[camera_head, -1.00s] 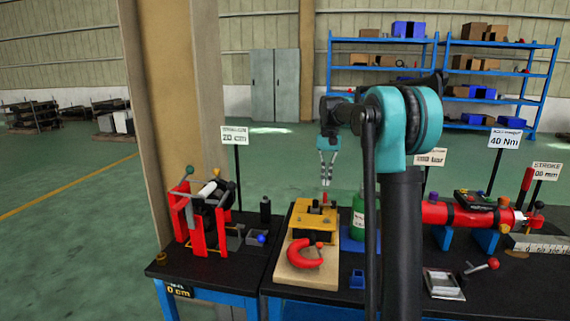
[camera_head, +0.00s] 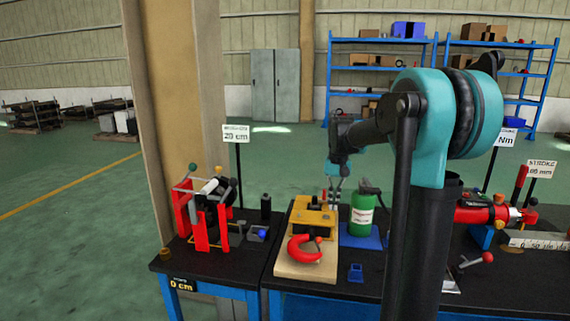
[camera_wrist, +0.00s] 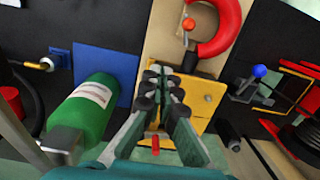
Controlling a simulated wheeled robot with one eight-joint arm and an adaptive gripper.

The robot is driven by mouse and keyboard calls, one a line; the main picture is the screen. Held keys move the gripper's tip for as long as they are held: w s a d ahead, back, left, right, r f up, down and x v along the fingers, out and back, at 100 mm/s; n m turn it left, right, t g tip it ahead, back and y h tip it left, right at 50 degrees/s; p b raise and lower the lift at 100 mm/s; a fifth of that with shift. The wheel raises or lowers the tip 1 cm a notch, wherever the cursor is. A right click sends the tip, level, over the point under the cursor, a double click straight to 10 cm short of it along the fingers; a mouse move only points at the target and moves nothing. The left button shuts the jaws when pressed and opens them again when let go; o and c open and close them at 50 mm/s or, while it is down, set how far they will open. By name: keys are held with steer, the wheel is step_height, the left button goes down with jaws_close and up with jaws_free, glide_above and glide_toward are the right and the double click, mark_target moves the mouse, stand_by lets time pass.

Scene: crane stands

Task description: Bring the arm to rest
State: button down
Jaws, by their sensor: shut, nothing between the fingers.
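My gripper (camera_wrist: 163,82) is shut and empty in the wrist view, above the yellow block fixture (camera_wrist: 200,96). In the head view my gripper (camera_head: 335,190) hangs pointing down behind the yellow fixture (camera_head: 312,218). My arm reaches across from the right, and its nearer links hide part of the right side of the bench. I cannot tell whether the fingertips touch the fixture.
A green bottle (camera_head: 362,214) stands on a blue mat just right of my gripper. A red hook (camera_head: 302,249) lies on the wooden board in front. A red stand (camera_head: 205,222) is at left. A red cylinder (camera_head: 480,213) lies at right. Sign posts rise behind.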

steer(key=s+d+f+n+t, duration=0.1)
steer(key=s+f+t, duration=0.1)
steer(key=s+f, duration=0.6)
steer(key=s+d+f+t, duration=0.2)
steer(key=s+f, duration=0.7)
steer(key=s, duration=0.8)
steer(key=shift+f+n+t, duration=0.3)
steer(key=shift+n+t, duration=0.1)
